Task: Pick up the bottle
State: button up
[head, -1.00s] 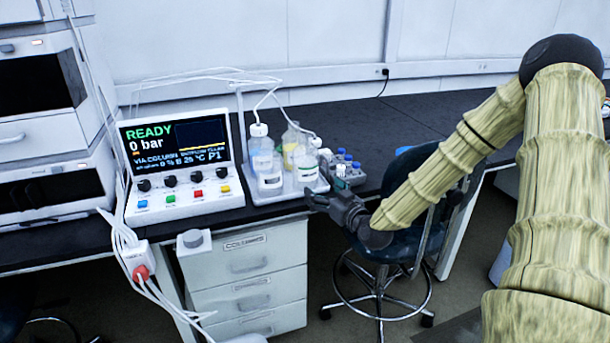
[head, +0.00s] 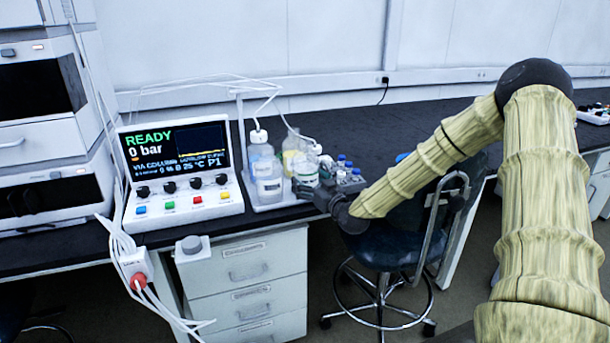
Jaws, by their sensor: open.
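Several bottles stand together on a pale tray (head: 282,204) on the dark bench. A labelled clear bottle (head: 269,187) is at the front left, and a bottle with a green-marked label (head: 305,173) is at the front right. Behind are a white-capped bottle with tubing (head: 259,146) and a bottle of yellow liquid (head: 291,152). Which one the task means, I cannot tell. My gripper (head: 300,190) is open at the tray's front right, its fingers just in front of the green-marked bottle and overlapping its lower part. Contact cannot be made out.
Small blue-capped vials (head: 345,168) stand in a rack just right of the bottles. A control unit with a screen (head: 180,175) is to the left, and thin tubes run from above into the bottles. A dark stool (head: 400,240) is below my arm. The bench behind is clear.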

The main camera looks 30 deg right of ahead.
jog(key=shift+w, duration=0.75)
jog(key=c, duration=1.4)
jog(key=shift+o, duration=0.2)
jog(key=shift+r, duration=0.1)
jog(key=shift+r, duration=0.15)
